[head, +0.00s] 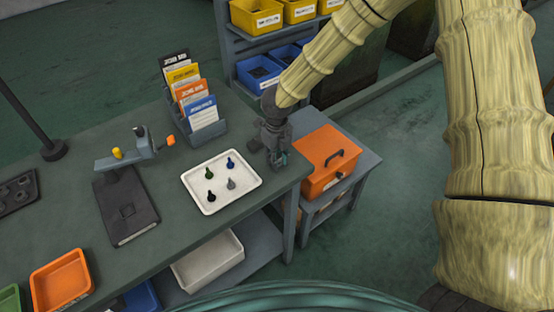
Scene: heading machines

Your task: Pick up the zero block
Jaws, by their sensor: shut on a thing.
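My gripper (277,160) points down at the right end of the green-grey workbench (262,198), just right of the white tray. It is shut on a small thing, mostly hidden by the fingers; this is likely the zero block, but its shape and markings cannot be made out. No other zero block shows clearly on the bench. Whether the held thing touches the bench cannot be told from this view.
The white tray (222,204) holds several small dark, green, blue and grey pins. A card rack (206,130) stands behind it. A gauge stand (126,158) and dark plate (126,207) lie left. An orange toolbox (326,165) sits on a lower stand at right.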

